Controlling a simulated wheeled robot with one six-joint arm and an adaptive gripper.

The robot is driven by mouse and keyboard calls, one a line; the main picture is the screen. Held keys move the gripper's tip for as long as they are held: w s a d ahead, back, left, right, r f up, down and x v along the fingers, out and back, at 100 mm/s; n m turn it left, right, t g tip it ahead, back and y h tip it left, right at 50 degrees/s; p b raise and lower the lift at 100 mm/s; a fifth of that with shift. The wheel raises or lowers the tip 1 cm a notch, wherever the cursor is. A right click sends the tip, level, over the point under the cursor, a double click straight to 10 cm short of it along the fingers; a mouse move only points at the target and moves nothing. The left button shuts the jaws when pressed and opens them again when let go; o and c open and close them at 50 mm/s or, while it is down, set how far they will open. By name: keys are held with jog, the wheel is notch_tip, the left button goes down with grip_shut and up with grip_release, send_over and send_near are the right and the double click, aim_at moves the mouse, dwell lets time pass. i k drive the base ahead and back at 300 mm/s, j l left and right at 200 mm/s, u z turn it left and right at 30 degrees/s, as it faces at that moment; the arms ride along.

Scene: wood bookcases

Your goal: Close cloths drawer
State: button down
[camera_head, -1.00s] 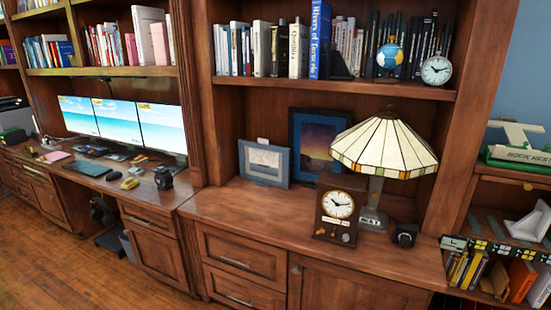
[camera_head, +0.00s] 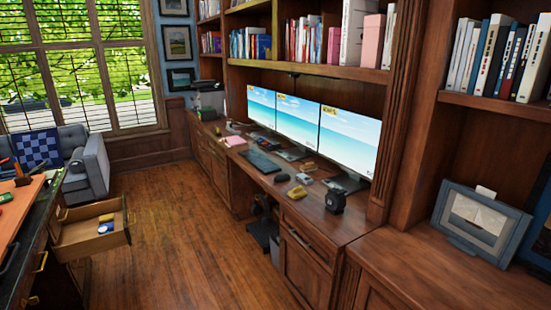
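An open wooden drawer (camera_head: 88,246) juts out from a dark cabinet (camera_head: 38,255) at the left of the head view. A small yellow and white item and a blue item (camera_head: 105,224) lie inside it. Whether this is the cloths drawer I cannot tell; no label shows and its contents are small. The drawers of the wooden desk unit (camera_head: 308,245) on the right look shut. My gripper is not in view.
Bare wood floor (camera_head: 170,240) lies between the cabinet and the desk unit. A grey armchair (camera_head: 88,165) stands behind the open drawer, near the window. Monitors (camera_head: 300,125), a keyboard and small items sit on the desk.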

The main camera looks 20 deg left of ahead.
aim_at(78, 238)
jog(key=i+j+u, duration=0.2)
jog(key=i+u, duration=0.3)
jog(key=i+l+u, duration=0.1)
jog(key=i+u, duration=0.4)
jog(key=i, duration=0.15)
jog(key=i+u, duration=0.15)
jog(key=i, duration=0.45)
jog(key=i+l+u, duration=0.1)
jog(key=i, duration=0.55)
jog(key=i+l+u, duration=0.15)
jog(key=i, duration=0.45)
jog(key=i+u, duration=0.25)
jog(key=i, duration=0.15)
jog(key=i+l+u, duration=0.25)
jog(key=i, duration=0.15)
jog(key=i+l+u, duration=0.1)
jog(key=i+u, duration=0.2)
jog(key=i, duration=0.1)
